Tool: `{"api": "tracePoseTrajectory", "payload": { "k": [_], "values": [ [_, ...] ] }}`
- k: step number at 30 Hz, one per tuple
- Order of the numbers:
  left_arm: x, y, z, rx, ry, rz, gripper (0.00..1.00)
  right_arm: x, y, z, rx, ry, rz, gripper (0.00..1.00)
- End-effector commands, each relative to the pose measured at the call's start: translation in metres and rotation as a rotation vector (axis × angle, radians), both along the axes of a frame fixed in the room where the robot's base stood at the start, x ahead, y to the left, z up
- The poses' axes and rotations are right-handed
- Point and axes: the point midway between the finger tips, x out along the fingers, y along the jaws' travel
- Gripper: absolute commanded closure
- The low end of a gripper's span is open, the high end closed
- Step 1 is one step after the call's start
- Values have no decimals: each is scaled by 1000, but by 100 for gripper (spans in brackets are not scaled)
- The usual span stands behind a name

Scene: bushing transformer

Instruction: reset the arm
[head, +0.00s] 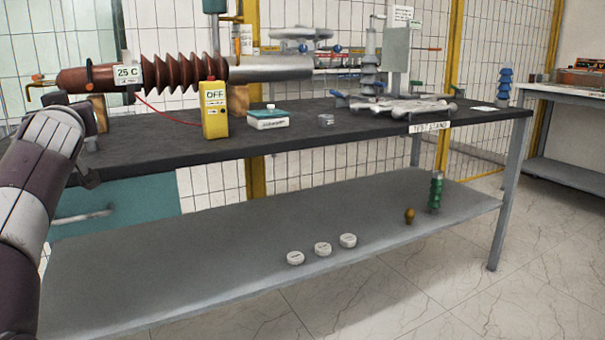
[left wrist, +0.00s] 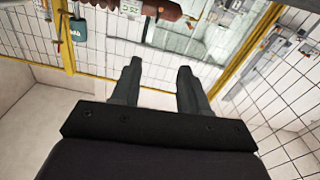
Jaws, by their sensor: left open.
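My left arm (head: 35,185) comes in from the left edge in the head view and reaches up to the left end of the black-topped test bench (head: 300,142). Its gripper is small and partly hidden there. In the left wrist view my left gripper (left wrist: 159,66) has its two fingers spread apart with nothing between them. Beyond the fingers are the wire-mesh wall and the yellow frame. The brown ribbed bushing (head: 185,72) lies on wooden supports at the bench's left, and its end (left wrist: 160,9) shows at the top of the wrist view. My right gripper is in neither view.
A yellow OFF box (head: 215,112) and a white-green box (head: 268,119) stand on the bench. Metal parts (head: 400,104) lie at its right. The lower shelf (head: 190,275) holds white discs (head: 322,249), a brown knob and a green insulator (head: 435,191). Floor at the right is clear.

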Motion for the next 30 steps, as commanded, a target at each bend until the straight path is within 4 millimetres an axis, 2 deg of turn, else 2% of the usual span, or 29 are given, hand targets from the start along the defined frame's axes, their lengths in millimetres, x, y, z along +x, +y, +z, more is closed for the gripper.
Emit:
{"api": "tracePoseTrajectory", "payload": {
  "k": [1, 5, 8, 13, 17, 20, 21, 23, 24, 26, 27, 29, 30],
  "values": [
    [5, 2, -16, -3, 41, 0, 56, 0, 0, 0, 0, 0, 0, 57],
    [8, 3, -46, -5, 127, -3, 56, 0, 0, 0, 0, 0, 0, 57],
    [10, 2, -76, -13, 208, -10, 56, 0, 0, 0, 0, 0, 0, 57],
    [10, -11, -143, -45, 398, -51, 56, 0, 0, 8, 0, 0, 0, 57],
    [-2, -35, -207, -84, 587, -110, 56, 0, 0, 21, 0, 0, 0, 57],
    [-26, -66, -264, -128, 772, -182, 56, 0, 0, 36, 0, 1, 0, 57],
    [-42, -83, -288, -149, 856, -218, 56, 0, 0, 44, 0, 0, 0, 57],
    [-73, -109, -321, -183, 986, -274, 56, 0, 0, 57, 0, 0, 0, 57],
    [-96, -126, -340, -204, 1069, -310, 56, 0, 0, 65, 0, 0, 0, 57],
    [-133, -150, -363, -235, 1182, -360, 56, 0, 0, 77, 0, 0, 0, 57],
    [-158, -165, -374, -255, 1251, -389, 56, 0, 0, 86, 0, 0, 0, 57],
    [-196, -184, -385, -287, 1349, -424, 56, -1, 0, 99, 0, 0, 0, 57],
    [-223, -196, -388, -309, 1411, -442, 56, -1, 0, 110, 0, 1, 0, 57]
  ]
}}
